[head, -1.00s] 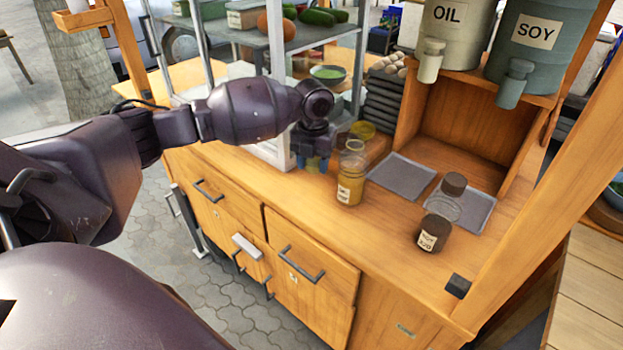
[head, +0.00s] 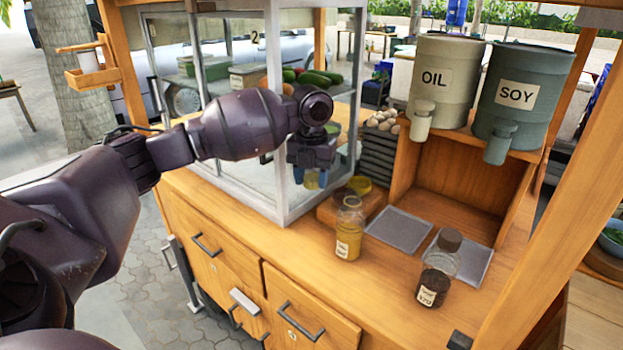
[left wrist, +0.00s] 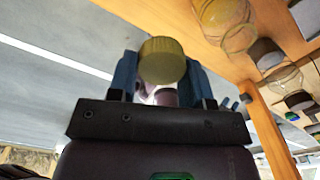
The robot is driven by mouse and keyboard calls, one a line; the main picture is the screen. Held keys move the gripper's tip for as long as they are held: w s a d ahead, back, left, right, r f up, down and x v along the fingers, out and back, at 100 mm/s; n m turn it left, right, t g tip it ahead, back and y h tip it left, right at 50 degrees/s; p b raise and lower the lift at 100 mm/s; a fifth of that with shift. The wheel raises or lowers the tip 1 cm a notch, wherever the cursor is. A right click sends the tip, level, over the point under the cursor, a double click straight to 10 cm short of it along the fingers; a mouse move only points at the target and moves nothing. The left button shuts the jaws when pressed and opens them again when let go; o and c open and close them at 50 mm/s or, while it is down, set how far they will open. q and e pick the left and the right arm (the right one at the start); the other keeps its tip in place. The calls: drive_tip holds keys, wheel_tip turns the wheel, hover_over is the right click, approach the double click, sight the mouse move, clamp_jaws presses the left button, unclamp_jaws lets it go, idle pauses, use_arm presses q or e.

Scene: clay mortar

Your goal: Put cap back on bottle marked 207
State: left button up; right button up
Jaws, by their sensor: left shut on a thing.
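My left gripper (head: 312,176) is shut on a yellowish cap (left wrist: 161,60). In the left wrist view the round cap sits between the blue fingers. An open glass bottle (head: 348,243) with yellow contents stands on the counter, to the right of and below the gripper; the cap is apart from it. Its white label is too small to read surely. To the right stands a dark-filled glass bottle (head: 433,288) with a brown cap (head: 449,241) and a white label. My right gripper is not in view.
Two grey trays (head: 400,230) lie to the right. A glass case (head: 280,205) is close to my gripper. OIL (head: 434,78) and SOY (head: 516,95) containers stand on a shelf.

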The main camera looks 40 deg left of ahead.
use_arm(q)
drive_tip(key=shift+s+d+f+n, duration=0.2)
drive_tip(key=shift+d+f+n, duration=0.15)
drive_tip(key=shift+n, duration=0.25)
drive_tip(key=s+d+f+n, duration=0.4)
drive_tip(key=s+d+n, duration=0.2)
drive_tip(key=n, duration=0.9)
drive_tip(key=s+d+f+n, duration=0.3)
drive_tip(key=s+d+n, duration=0.3)
drive_tip(key=d+n, duration=0.4)
drive_tip(key=n, duration=0.6)
drive_tip(key=shift+d+f, duration=0.15)
drive_tip(key=shift+f, duration=0.25)
